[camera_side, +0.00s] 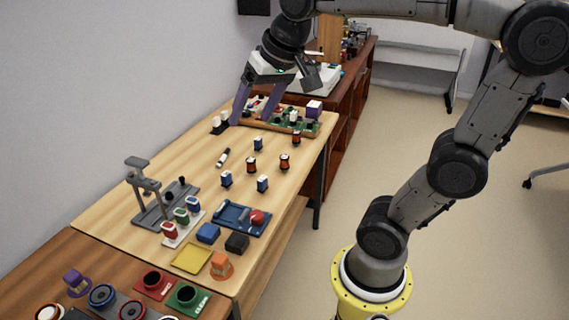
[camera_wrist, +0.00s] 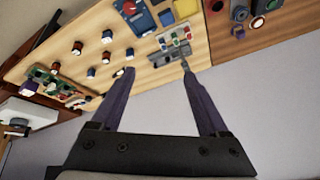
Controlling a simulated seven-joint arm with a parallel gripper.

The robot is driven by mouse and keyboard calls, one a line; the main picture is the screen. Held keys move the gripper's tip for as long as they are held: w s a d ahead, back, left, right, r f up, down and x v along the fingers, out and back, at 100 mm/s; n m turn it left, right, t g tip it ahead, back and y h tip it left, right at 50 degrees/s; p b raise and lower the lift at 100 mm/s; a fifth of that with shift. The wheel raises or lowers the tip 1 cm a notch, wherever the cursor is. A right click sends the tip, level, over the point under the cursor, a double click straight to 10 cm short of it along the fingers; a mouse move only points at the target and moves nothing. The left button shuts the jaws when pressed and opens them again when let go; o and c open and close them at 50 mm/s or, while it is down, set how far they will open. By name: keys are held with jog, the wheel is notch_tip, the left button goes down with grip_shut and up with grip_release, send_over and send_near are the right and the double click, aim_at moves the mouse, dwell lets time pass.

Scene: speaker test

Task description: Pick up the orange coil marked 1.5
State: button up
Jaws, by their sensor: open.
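Three coils with orange-brown bodies are on the light wooden table: one in the middle (camera_side: 251,164), one to its right (camera_side: 285,161), and one near the circuit board (camera_side: 296,137). Their markings are too small to read, so I cannot tell which is 1.5. In the wrist view they show at the upper left, the right one (camera_wrist: 77,48) among them. Three blue coils stand nearby, one of them at the back (camera_side: 258,143). My gripper (camera_side: 250,119) is open and empty, above the far left part of the table. Its two purple fingers (camera_wrist: 157,72) are spread apart in the wrist view.
A green circuit board (camera_side: 280,121) with parts lies at the table's far end. A white pen-like item (camera_side: 223,158) lies left of the coils. A grey stand (camera_side: 150,190), a blue tray (camera_side: 232,222) and coloured blocks fill the near end. A wall is on the left.

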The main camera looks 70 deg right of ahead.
jog(key=w+d+f+m+g, duration=0.15)
jog(key=w+d+m, duration=0.25)
jog(key=w+d, duration=0.55)
jog(key=m+g, duration=0.4)
jog(key=m, duration=0.3)
send_over(285, 157)
notch_tip(285, 157, down, 21)
jog(key=shift+y, duration=0.4)
notch_tip(285, 157, down, 13)
jog(key=shift+w+d+f, duration=0.1)
grip_shut()
